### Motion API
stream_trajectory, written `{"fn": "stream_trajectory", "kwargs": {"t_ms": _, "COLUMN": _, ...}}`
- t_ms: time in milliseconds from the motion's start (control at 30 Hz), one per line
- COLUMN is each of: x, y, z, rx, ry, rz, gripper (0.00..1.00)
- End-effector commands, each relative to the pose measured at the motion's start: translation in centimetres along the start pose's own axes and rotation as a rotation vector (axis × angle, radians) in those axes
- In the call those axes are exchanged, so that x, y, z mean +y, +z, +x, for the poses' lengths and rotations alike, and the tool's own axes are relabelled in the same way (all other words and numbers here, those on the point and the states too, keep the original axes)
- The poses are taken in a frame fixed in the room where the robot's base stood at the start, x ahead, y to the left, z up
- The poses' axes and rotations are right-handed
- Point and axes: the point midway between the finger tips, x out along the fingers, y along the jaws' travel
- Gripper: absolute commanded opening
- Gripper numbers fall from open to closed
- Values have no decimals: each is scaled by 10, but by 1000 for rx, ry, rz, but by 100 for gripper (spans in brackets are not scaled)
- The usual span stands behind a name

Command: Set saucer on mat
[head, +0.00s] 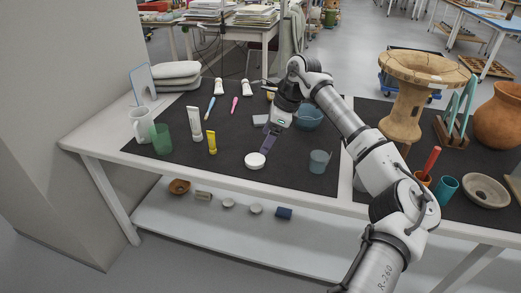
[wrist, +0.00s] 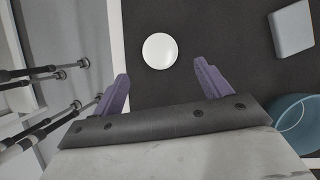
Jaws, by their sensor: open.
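A round white disc (head: 255,160), the thing most like a saucer, lies flat on the dark mat (head: 195,165) near the table's front edge. It also shows whole in the wrist view (wrist: 160,51), beyond my fingertips. My gripper (head: 267,144) points down just above and behind the disc in the head view. In the wrist view its two purple fingers are spread apart with nothing between them (wrist: 161,76). The disc is apart from both fingers. The dark mat in the wrist view (wrist: 225,30) extends around the disc.
A grey-blue cup (head: 319,162) stands to the right and a blue bowl (head: 308,117) behind. A flat grey block (head: 261,120) lies behind my gripper. A yellow tube (head: 212,143), white tube (head: 196,124) and green cup (head: 161,139) stand left. Mat is bare between tubes and disc.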

Motion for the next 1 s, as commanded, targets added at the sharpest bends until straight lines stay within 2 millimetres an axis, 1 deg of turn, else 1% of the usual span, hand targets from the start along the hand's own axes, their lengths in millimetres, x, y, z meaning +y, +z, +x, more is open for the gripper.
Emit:
{"fn": "stream_trajectory", "kwargs": {"t_ms": 33, "x": -1, "y": 0, "z": -11, "rx": 2, "ry": -3, "rz": 1, "gripper": 76}}
{"fn": "stream_trajectory", "kwargs": {"t_ms": 100, "x": -1, "y": -1, "z": -23, "rx": 1, "ry": -3, "rz": 2, "gripper": 76}}
{"fn": "stream_trajectory", "kwargs": {"t_ms": 200, "x": 0, "y": 0, "z": -35, "rx": 1, "ry": -1, "rz": 2, "gripper": 76}}
{"fn": "stream_trajectory", "kwargs": {"t_ms": 300, "x": 0, "y": 0, "z": -43, "rx": 0, "ry": -1, "rz": 2, "gripper": 76}}
{"fn": "stream_trajectory", "kwargs": {"t_ms": 567, "x": 0, "y": 0, "z": -46, "rx": -1, "ry": 0, "rz": 1, "gripper": 76}}
{"fn": "stream_trajectory", "kwargs": {"t_ms": 633, "x": 1, "y": 6, "z": -43, "rx": -12, "ry": 3, "rz": -7, "gripper": 76}}
{"fn": "stream_trajectory", "kwargs": {"t_ms": 667, "x": 2, "y": 13, "z": -40, "rx": -24, "ry": 6, "rz": -15, "gripper": 76}}
{"fn": "stream_trajectory", "kwargs": {"t_ms": 733, "x": 7, "y": 40, "z": -28, "rx": -76, "ry": 19, "rz": -47, "gripper": 76}}
{"fn": "stream_trajectory", "kwargs": {"t_ms": 767, "x": 11, "y": 57, "z": -22, "rx": -110, "ry": 28, "rz": -66, "gripper": 76}}
{"fn": "stream_trajectory", "kwargs": {"t_ms": 867, "x": 36, "y": 135, "z": 3, "rx": -272, "ry": 80, "rz": -139, "gripper": 76}}
{"fn": "stream_trajectory", "kwargs": {"t_ms": 900, "x": 53, "y": 171, "z": 10, "rx": -352, "ry": 113, "rz": -169, "gripper": 76}}
{"fn": "stream_trajectory", "kwargs": {"t_ms": 967, "x": 85, "y": 225, "z": 19, "rx": -478, "ry": 176, "rz": -208, "gripper": 76}}
{"fn": "stream_trajectory", "kwargs": {"t_ms": 1000, "x": 108, "y": 258, "z": 21, "rx": -563, "ry": 225, "rz": -227, "gripper": 76}}
